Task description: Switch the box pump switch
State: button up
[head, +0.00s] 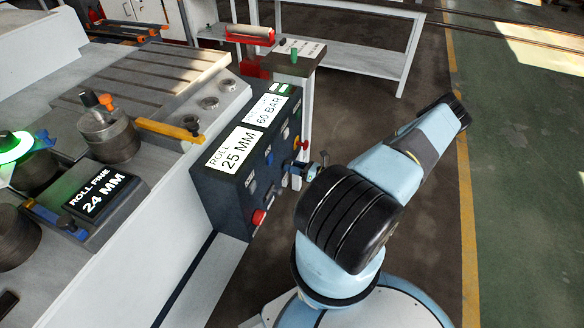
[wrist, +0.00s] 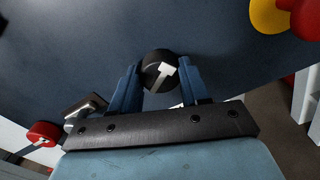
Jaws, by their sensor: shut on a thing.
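A dark control box (head: 231,181) stands on the side of the machine, with its panel facing my arm. In the wrist view, a round black rotary switch (wrist: 160,70) with a pale pointer sits on the dark panel (wrist: 120,40). No label naming it as the pump switch can be read. My gripper (wrist: 159,73) has its two blue fingers on either side of this knob, shut on it. In the head view, my gripper (head: 295,169) is at the panel's right part, and the knob is hidden there.
A red and yellow button (wrist: 292,14) is at the upper right in the wrist view. A second black switch (wrist: 86,105) and a red button (wrist: 42,133) are at the left. Displays on the box read 25 MM and 60 BAR. Open floor (head: 425,210) lies to the right.

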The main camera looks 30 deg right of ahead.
jog(key=shift+c, duration=1.4)
jog(key=shift+a, duration=0.25)
jog(key=shift+c, duration=0.6)
jog(key=shift+d, duration=0.15)
jog(key=shift+n, duration=0.4)
jog(key=n, duration=1.1)
jog(key=shift+s+f, duration=0.1)
jog(key=shift+s, duration=0.05)
jog(key=o, duration=1.1)
jog(key=shift+c, duration=0.2)
